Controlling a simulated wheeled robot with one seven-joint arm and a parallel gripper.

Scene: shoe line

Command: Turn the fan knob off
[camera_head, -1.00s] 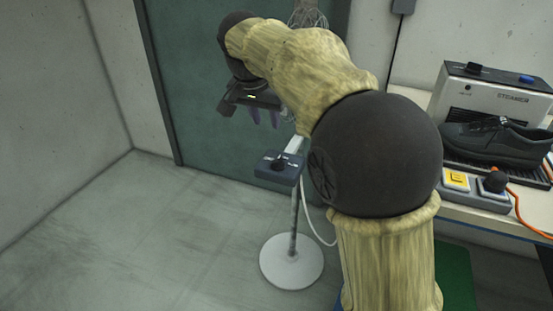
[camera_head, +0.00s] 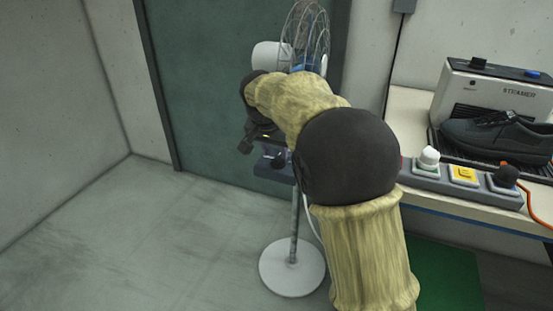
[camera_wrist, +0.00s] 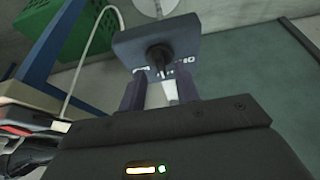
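The fan (camera_head: 308,45) stands by the green door, with a wire cage, a thin pole and a round white base (camera_head: 292,267). Its dark blue control box (camera_head: 270,170) sits on the pole, partly hidden by my gripper (camera_head: 276,157) in the head view. In the wrist view the box (camera_wrist: 190,38) faces me with white marks. The black fan knob (camera_wrist: 158,56) is at its middle. My gripper (camera_wrist: 161,82) is open, its two dark fingers apart, pointing at the box with the knob between their lines. I cannot tell whether the fingertips touch the box.
A workbench (camera_head: 408,112) on the right holds a steamer (camera_head: 500,95), a dark shoe (camera_head: 495,135) and a button panel (camera_head: 430,172). A white cable hangs behind the fan pole. The floor to the left is clear.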

